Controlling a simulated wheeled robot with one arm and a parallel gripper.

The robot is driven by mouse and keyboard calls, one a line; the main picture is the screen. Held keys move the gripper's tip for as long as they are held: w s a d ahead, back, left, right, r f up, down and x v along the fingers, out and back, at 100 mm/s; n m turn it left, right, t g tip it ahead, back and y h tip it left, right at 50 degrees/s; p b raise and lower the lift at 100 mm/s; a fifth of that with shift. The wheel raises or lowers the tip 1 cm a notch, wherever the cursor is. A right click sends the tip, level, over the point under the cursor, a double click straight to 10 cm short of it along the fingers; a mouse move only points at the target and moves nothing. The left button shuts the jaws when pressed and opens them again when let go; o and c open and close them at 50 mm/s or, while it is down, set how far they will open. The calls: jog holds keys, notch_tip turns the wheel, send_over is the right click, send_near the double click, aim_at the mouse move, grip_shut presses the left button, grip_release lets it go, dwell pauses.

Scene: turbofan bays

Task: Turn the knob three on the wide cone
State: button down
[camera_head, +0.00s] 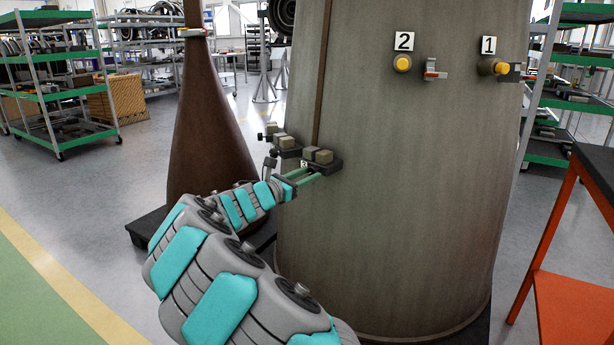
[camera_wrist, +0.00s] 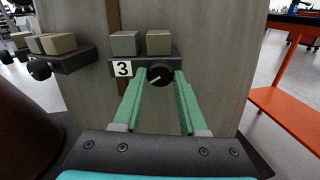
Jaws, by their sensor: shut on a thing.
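The wide cone (camera_head: 400,200) is a large grey-brown body filling the middle of the head view. Knob three (camera_wrist: 160,75) is a round black knob with a pale pointer mark, just right of the white label 3 (camera_wrist: 122,69) under a small bracket with two blocks. My gripper (camera_wrist: 161,80) has its two green fingers on either side of the knob and is shut on it. In the head view, my gripper (camera_head: 317,176) reaches the cone's left side, and the knob itself is hidden there.
Labels 2 (camera_head: 404,41) and 1 (camera_head: 489,45) with yellow knobs sit higher on the cone. A second bracket with a black knob (camera_wrist: 40,68) is to the left. A narrow brown cone (camera_head: 208,120) stands left, and an orange frame (camera_head: 570,280) stands right.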

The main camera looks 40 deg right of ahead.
jog(key=shift+c, duration=2.2)
grip_release()
jog(key=s+a, duration=0.1)
jog(key=a, duration=0.6)
jog(key=shift+s+a+b, duration=0.25)
jog(key=shift+a+b, duration=0.1)
jog(key=shift+b, duration=0.05)
